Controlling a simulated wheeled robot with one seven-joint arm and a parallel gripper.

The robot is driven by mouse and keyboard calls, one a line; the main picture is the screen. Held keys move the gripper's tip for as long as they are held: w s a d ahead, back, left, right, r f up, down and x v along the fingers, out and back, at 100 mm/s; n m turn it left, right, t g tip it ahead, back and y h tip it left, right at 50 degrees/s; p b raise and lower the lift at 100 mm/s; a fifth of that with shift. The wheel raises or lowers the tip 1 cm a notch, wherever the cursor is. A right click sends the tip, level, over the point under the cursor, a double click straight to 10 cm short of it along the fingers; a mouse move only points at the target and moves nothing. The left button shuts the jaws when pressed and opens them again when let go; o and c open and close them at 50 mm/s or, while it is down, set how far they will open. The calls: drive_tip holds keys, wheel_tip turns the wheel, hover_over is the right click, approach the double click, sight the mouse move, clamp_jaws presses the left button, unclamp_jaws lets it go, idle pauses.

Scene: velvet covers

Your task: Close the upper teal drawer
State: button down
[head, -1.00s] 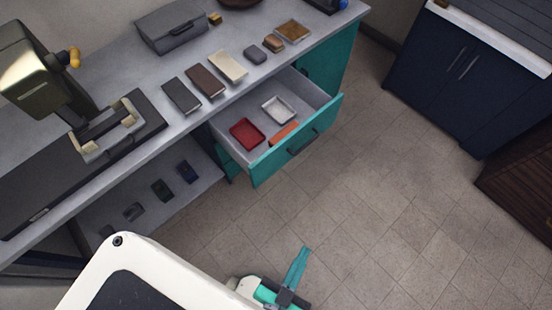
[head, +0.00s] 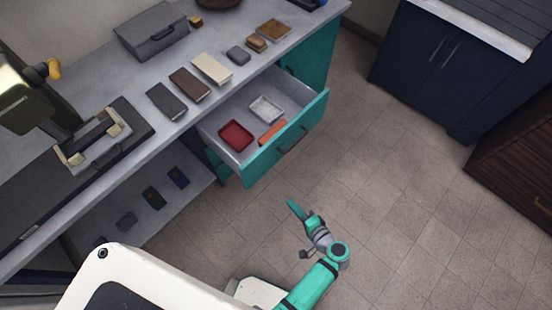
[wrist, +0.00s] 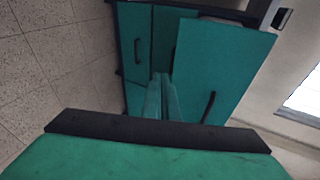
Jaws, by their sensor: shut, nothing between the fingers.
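The upper teal drawer (head: 262,158) is pulled out from under the grey counter in the head view. A red tray (head: 236,135), a white tray (head: 266,109) and an orange item (head: 273,131) lie inside it. Its dark handle (head: 291,138) is on the front panel. My gripper (head: 294,207) is over the floor in front of the drawer, apart from it. In the wrist view my gripper's fingers (wrist: 161,98) are together with nothing between them, pointing toward teal cabinet fronts (wrist: 219,70); a dark handle (wrist: 208,107) shows there.
The grey counter (head: 204,101) carries several sample blocks, a grey case (head: 152,33) and a machine at left. Small dark items lie on the shelf below. A navy cabinet (head: 440,60) and a brown wooden unit (head: 515,150) stand at right. The tiled floor between is clear.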

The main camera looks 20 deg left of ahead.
drive_tip(key=w+d+r+n+y, duration=0.1)
drive_tip(key=w+r+n+y, duration=0.1)
drive_tip(key=w+r+y, duration=0.6)
drive_tip(key=h, duration=0.2)
approach(269, 154)
drive_tip(key=shift+g, duration=0.4)
drive_tip(key=x, duration=0.4)
drive_tip(key=shift+w+a+r, duration=0.2)
drive_tip(key=shift+a+r, duration=0.05)
drive_tip(key=shift+x, duration=0.95)
drive_tip(key=shift+w, duration=0.1)
